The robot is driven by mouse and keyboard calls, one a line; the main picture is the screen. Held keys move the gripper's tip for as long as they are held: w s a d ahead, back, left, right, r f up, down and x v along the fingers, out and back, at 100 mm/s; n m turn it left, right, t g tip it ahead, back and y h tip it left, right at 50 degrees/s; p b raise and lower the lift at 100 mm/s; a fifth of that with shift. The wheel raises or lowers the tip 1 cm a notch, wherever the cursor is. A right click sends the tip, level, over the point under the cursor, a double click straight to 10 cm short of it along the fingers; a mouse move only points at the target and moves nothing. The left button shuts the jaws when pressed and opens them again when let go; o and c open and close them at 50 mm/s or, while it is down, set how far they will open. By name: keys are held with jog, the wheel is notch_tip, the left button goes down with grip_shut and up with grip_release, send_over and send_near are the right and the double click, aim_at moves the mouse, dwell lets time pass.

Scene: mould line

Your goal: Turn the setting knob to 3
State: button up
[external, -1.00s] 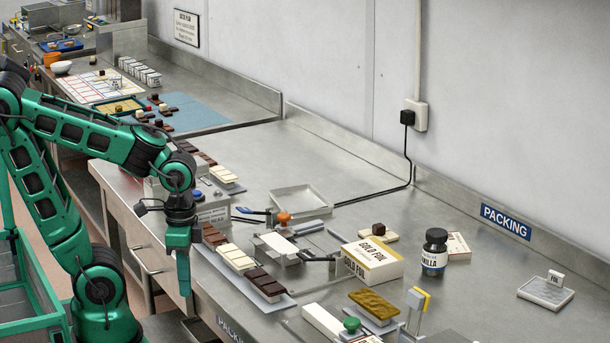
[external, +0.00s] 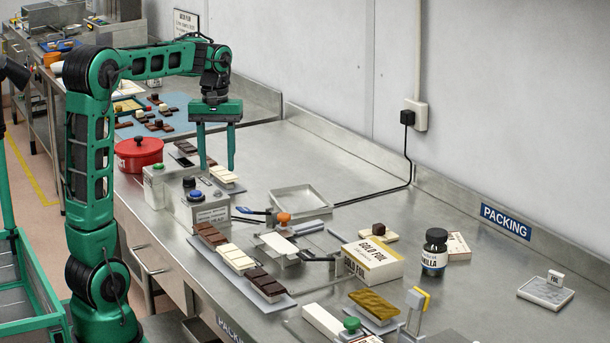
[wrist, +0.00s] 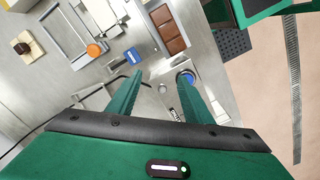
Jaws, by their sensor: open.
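A grey metal control box (external: 178,208) stands on the bench's near side. It has a dark knob (external: 189,182), a blue button (external: 196,195) and a small printed label on its front. Which number the knob points to is too small to read. My gripper (external: 217,167) is open and empty, fingers pointing down, above and behind the box and apart from it. In the wrist view the blue button (wrist: 187,75) shows by the tip of the right-hand finger, beside the box top (wrist: 166,97); I cannot make out the dark knob there.
A red lidded pot (external: 138,156) and a white container (external: 154,190) stand left of the box. Chocolate bars on a tray (external: 283,304) lie in front. An orange-knobbed device (external: 284,219) and an empty tray (external: 300,202) are to the right.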

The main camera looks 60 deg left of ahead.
aim_at(190, 178)
jog(key=a+r+n, duration=0.2)
jog(key=a+n, duration=0.3)
jog(key=a, duration=1)
jog(key=shift+y, duration=0.3)
jog(key=f, duration=0.3)
jog(key=s+f, duration=0.1)
jog(key=f, duration=0.6)
jog(key=shift+s+f, duration=0.15)
jog(key=shift+f, duration=0.2)
jog(key=c, duration=1.1)
